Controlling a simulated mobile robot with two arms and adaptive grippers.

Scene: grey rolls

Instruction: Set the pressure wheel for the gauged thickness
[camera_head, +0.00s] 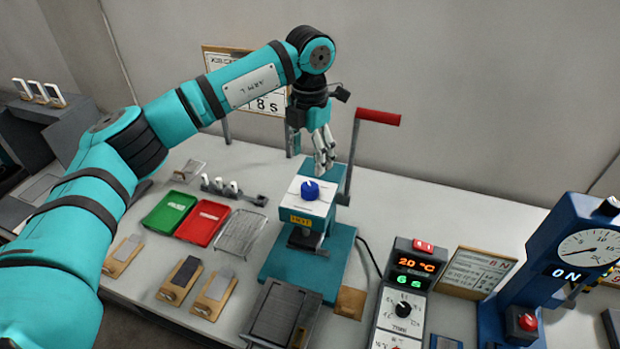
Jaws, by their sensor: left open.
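A teal press (300,262) with a white head (303,208) stands in the middle of the bench. A round blue knob (310,190), which looks like the pressure wheel, sits on top of the head. Its setting is too small to read. My left gripper (326,158) points down above and slightly right of the knob, apart from it. Its fingers are open, with nothing between them. A blue stand (545,262) at the right carries a round dial (588,247) and a display reading "0 N". I see no clear thickness gauge. My right gripper is out of view.
A red-handled lever (378,117) rises behind the press. A control box (408,285) shows 20 °C and 6 s. Green (169,213) and red (202,223) trays, a wire rack (241,234) and clipboard-like sample boards (180,279) lie left of the press.

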